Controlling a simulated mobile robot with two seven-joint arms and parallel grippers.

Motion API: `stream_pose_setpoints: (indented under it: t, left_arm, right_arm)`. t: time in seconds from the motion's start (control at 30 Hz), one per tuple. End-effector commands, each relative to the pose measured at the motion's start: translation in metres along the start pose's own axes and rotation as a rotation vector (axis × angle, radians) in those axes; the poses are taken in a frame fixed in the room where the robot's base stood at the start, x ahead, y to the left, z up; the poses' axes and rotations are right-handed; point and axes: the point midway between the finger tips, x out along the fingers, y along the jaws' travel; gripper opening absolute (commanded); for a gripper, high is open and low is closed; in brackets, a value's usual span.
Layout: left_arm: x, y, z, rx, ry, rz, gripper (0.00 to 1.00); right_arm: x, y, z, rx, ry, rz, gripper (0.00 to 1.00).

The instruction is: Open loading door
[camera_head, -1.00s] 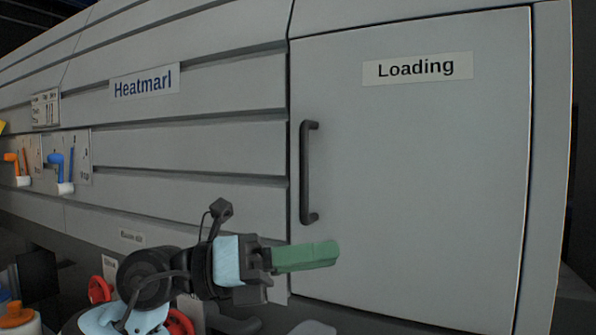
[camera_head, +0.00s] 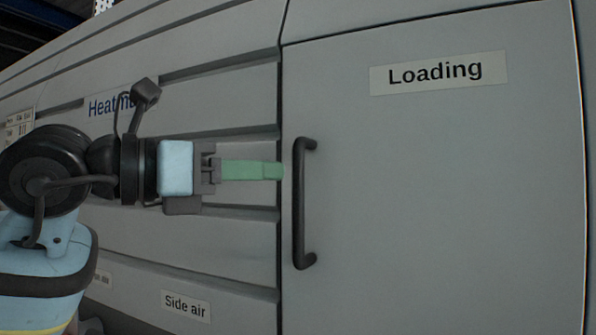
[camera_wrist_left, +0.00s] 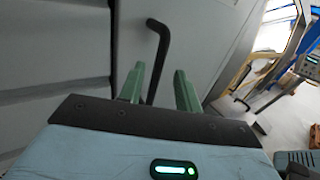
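The loading door (camera_head: 440,190) is a large grey panel with a "Loading" label (camera_head: 438,73), and it looks closed. Its black vertical bar handle (camera_head: 299,205) is on the door's left side. My left gripper (camera_head: 283,171) has green fingers and points right, with its tips at the handle's left side in the head view. In the left wrist view the gripper (camera_wrist_left: 160,85) is open, with the handle (camera_wrist_left: 158,60) showing between and beyond the two fingers. I cannot tell whether the fingers touch the handle. My right gripper is not in view.
Grey ribbed panels (camera_head: 230,100) with a partly hidden "Heatmarl" label (camera_head: 108,104) and a "Side air" label (camera_head: 186,305) are left of the door. In the left wrist view, a bright area with a yellow frame (camera_wrist_left: 245,72) and a screen (camera_wrist_left: 308,66) shows at the right.

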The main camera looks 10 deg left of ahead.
Motion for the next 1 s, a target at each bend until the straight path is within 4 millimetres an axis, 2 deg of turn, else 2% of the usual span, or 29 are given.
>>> stream_pose_setpoints:
  t: [0.2,0.4,0.8,1.0]
  left_arm:
    - [0.034,-0.002,0.001,-0.002,0.001,-0.005,0.34]
    - [0.057,-0.001,0.000,-0.002,0.001,-0.004,0.34]
    - [0.064,-0.001,-0.001,-0.001,0.001,-0.003,0.34]
    - [0.064,-0.001,-0.001,-0.001,0.001,-0.003,0.07]
  right_arm:
    - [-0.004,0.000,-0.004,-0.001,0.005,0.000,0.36]
    - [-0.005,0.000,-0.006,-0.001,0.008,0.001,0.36]
    - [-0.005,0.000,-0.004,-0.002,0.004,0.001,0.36]
    - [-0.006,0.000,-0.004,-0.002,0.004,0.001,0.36]
